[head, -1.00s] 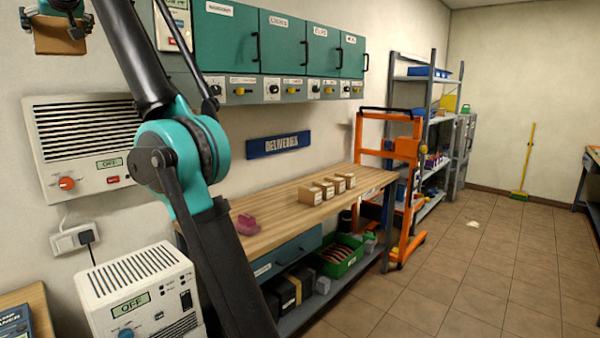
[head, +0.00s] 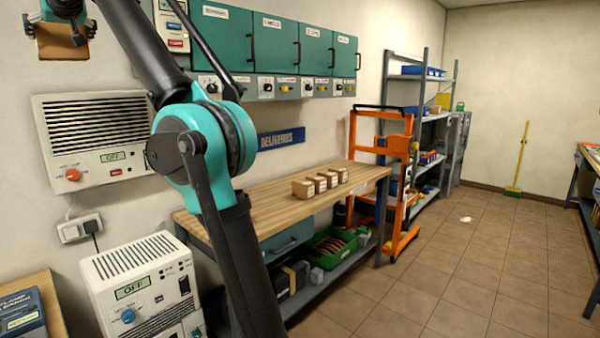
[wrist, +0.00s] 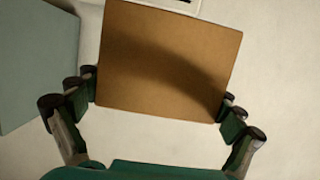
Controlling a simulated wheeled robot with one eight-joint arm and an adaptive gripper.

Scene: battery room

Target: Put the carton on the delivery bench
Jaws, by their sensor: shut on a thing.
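The carton (head: 63,42) is a plain brown box held up at the top left of the head view. It also fills the upper middle of the wrist view (wrist: 168,60). My gripper (head: 64,30) is shut on it, with a finger against each side. The delivery bench (head: 262,198) has a wooden top and stands against the wall under a blue "DELIVERIES" sign (head: 281,138). The carton is in the air, well to the left of the bench and higher than its top. My arm hides the bench's left part.
Several small boxes (head: 303,189) stand in a row on the bench's right half. Teal cabinets (head: 272,42) hang above. An orange lift (head: 384,130) stands at the bench's right end. A white "OFF" unit (head: 140,288) stands at front left.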

